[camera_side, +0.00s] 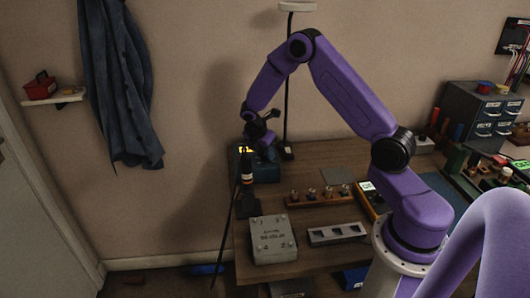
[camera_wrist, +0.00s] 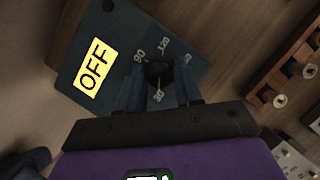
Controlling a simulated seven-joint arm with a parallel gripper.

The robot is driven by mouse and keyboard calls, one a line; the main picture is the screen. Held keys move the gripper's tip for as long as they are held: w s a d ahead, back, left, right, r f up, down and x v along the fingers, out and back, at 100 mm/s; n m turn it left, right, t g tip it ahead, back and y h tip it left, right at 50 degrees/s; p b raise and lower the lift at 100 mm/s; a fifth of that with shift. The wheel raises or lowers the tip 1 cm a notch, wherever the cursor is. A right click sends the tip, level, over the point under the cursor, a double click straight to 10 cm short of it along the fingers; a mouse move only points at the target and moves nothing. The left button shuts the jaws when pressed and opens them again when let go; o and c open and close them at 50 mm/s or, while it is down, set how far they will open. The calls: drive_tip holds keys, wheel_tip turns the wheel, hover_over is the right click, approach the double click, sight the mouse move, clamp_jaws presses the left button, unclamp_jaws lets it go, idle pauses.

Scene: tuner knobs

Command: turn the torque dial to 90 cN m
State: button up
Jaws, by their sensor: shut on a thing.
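The torque dial (camera_wrist: 158,72) is a small round black knob on a dark blue panel (camera_wrist: 112,30), with white numbers around it. I read 90 at its upper left, 120 above it and what looks like 30 below it; a mark on the right is too small to read. Its pointer setting is not clear. My gripper (camera_wrist: 160,88) is shut on the dial, one finger on each side. In the side view, my gripper (camera_side: 257,133) is above the blue unit (camera_side: 266,171) at the bench's back left; the dial is hidden there.
A yellow OFF label (camera_wrist: 95,68) is on the panel. In the side view, a dark bottle-like object (camera_side: 246,172) stands close by the unit. A grey box (camera_side: 272,240), a wooden rack (camera_side: 322,197) and a grey slotted tray (camera_side: 338,233) are on the bench nearer the camera.

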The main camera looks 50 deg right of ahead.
drive_tip(key=m+g, duration=0.1)
drive_tip(key=m, duration=0.2)
drive_tip(key=m+g, duration=0.1)
drive_tip(key=m, duration=0.1)
drive_tip(key=shift+w+m+y, duration=0.15)
drive_tip(key=shift+m+y, duration=0.15)
drive_tip(key=shift+m, duration=0.1)
drive_tip(key=m+g, duration=0.1)
drive_tip(key=m, duration=0.2)
drive_tip(key=m+g+y, duration=0.1)
drive_tip(key=m, duration=0.2)
drive_tip(key=shift+w+d+y, duration=0.1)
drive_tip(key=shift+d+y, duration=0.05)
drive_tip(key=shift+y, duration=0.15)
drive_tip(key=m+y, duration=0.1)
drive_tip(key=m, duration=0.2)
drive_tip(key=m+y, duration=0.1)
drive_tip(key=m, duration=0.2)
drive_tip(key=shift+d+m+g, duration=0.15)
drive_tip(key=shift+m+g, duration=0.15)
drive_tip(key=m+y, duration=0.1)
drive_tip(key=m, duration=0.1)
drive_tip(key=m+y, duration=0.1)
drive_tip(key=m, duration=0.2)
drive_tip(key=shift+d+t, duration=0.15)
drive_tip(key=shift+t, duration=0.25)
drive_tip(key=shift+m, duration=0.3)
drive_tip(key=o, duration=1)
